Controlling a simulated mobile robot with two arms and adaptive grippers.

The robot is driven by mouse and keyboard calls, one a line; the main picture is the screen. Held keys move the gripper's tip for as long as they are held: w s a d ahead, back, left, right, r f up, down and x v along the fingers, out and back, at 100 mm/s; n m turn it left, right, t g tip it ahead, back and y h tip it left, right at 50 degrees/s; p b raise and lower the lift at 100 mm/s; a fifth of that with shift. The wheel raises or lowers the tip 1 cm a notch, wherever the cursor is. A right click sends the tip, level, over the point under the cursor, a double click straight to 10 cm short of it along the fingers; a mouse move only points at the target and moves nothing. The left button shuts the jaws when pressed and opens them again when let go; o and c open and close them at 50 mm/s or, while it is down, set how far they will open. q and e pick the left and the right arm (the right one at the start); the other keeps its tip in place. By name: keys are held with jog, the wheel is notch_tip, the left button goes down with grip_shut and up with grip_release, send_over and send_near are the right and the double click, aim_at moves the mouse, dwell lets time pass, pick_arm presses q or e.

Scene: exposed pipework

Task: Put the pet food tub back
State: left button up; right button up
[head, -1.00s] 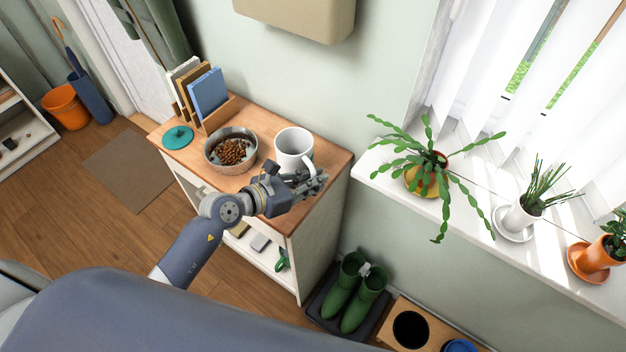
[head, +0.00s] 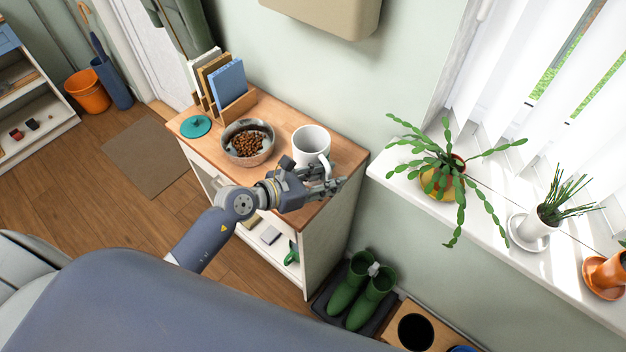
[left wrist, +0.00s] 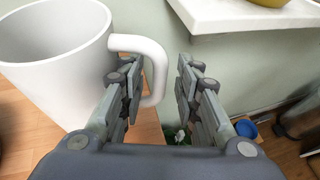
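A white container with a handle (head: 311,142), shaped like a large mug, stands upright on the wooden cabinet top; I cannot tell whether it is the pet food tub. In the left wrist view the white container (left wrist: 50,65) fills the upper left. My left gripper (head: 340,184) is at its handle side. In the left wrist view the gripper (left wrist: 160,95) is open, with the handle's outer bar between its fingers and a gap to the right finger. A metal bowl of brown kibble (head: 240,158) stands left of the container. My right gripper is not in view.
The cabinet top (head: 287,108) also holds a teal lid-like disc (head: 195,126) and books in a wooden holder (head: 238,106). The windowsill (head: 400,180) with potted plants is to the right. Green boots (head: 362,288) stand on the floor beside the cabinet.

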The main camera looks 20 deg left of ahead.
pick_arm(q)
jog(key=b+v, duration=0.2)
jog(key=v, duration=1)
dwell(0.3)
dwell(0.7)
